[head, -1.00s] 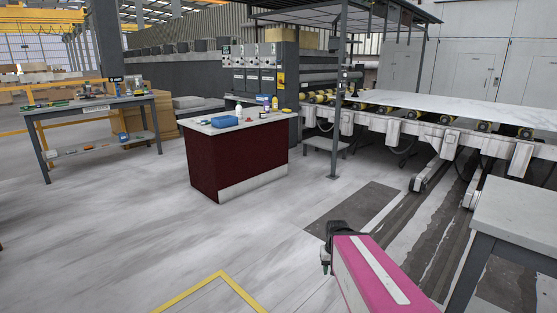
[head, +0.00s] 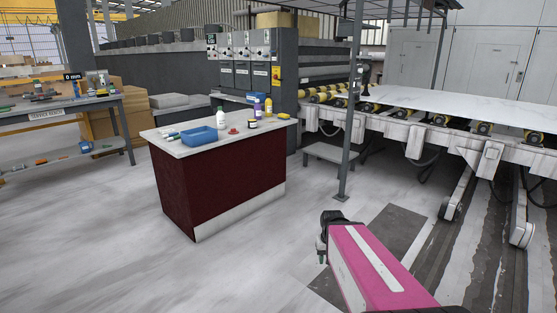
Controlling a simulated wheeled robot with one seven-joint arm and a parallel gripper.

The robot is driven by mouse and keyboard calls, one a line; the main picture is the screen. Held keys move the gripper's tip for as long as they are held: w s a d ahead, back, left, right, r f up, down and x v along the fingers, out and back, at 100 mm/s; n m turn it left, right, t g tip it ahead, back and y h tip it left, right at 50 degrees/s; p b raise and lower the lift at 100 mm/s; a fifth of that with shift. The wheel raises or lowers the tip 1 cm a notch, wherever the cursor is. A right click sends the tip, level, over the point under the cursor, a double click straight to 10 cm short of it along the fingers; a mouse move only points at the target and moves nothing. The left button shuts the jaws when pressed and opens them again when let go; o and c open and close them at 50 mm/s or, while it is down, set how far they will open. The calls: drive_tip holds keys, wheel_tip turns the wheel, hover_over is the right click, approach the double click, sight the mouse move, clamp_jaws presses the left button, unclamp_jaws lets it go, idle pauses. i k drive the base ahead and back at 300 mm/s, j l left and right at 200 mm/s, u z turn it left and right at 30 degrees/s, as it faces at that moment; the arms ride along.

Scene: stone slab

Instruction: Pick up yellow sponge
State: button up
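A small yellow item (head: 283,116) lies near the right back end of the dark red counter's pale top (head: 185,147). It may be the yellow sponge, but it is too small to be sure. My gripper (head: 322,256) is dark and hangs at the end of my pink arm, low in the picture. It is over the floor, to the right of the counter and well apart from it. Its fingers are too small and dark to show whether they are open.
The counter also holds a blue tray (head: 199,135), a white bottle (head: 220,117), a red item (head: 233,131) and other bottles. A service bench (head: 50,110) stands at left. A grey post (head: 350,130) and a slab conveyor (head: 440,140) stand at right. The floor before the counter is clear.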

sight(283, 116)
drive_tip(key=i, duration=2.4)
